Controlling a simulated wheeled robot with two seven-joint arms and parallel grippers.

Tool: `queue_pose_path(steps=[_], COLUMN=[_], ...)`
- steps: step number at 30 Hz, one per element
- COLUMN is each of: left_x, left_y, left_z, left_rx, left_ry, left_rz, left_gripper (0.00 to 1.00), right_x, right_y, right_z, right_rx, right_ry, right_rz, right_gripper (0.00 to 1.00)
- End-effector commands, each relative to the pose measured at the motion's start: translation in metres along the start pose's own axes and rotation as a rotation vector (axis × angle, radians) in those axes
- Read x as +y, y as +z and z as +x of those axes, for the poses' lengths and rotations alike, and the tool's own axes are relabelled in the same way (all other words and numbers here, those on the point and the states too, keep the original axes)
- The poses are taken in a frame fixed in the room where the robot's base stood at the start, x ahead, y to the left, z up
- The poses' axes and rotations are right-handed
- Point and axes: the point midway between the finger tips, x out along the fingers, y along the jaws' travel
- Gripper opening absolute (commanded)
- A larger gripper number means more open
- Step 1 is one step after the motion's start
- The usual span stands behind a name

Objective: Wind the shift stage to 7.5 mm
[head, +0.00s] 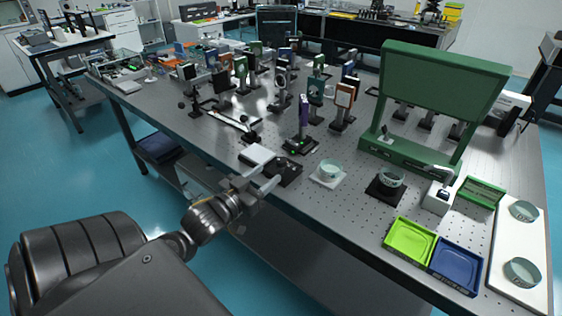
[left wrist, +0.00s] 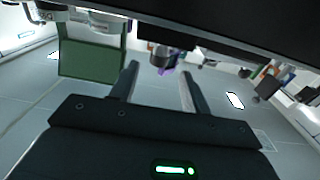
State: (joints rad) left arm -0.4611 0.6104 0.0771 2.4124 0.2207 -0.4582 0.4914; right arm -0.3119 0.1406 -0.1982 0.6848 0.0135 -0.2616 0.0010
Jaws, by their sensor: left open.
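A low black stage (head: 287,169), which looks like the shift stage, sits at the front edge of the optical table, beside a white-topped block (head: 257,154). My left gripper (head: 262,182) is open at the table edge, just in front of the stage. In the left wrist view its two fingers (left wrist: 158,84) are spread apart. A dark round knob (left wrist: 160,57) shows beyond the fingertips, roughly between them; I see no finger closed on it. No millimetre scale can be read. My right gripper is not in view.
Upright optic mounts, including a purple one (head: 303,112), stand behind the stage. A glass dish on a white pad (head: 328,180) is to the right. Green (head: 410,240) and blue (head: 455,266) trays lie at the front right, with a large green frame (head: 440,75) behind.

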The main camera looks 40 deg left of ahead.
Motion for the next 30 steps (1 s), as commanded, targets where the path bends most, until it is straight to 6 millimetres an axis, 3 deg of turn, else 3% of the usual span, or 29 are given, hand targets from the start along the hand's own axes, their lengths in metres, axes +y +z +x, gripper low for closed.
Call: queue_pose_path(steps=[6, 12, 24, 30], left_x=[0.000, 0.000, 0.000, 0.000], left_y=[-0.002, -0.001, 0.000, 0.000], left_z=[0.042, 0.066, 0.073, 0.073], left_rx=[0.003, 0.001, -0.001, -0.001], left_ry=[-0.001, 0.000, 0.000, 0.000], left_rz=[0.000, 0.000, 0.000, 0.000], left_gripper=[0.47, 0.47, 0.47, 0.22], right_x=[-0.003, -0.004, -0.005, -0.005], right_y=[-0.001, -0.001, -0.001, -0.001], right_z=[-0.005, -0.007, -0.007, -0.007], right_rx=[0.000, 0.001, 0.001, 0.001], right_ry=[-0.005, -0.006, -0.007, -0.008], right_rz=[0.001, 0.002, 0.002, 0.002], right_gripper=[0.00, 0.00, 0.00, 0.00])
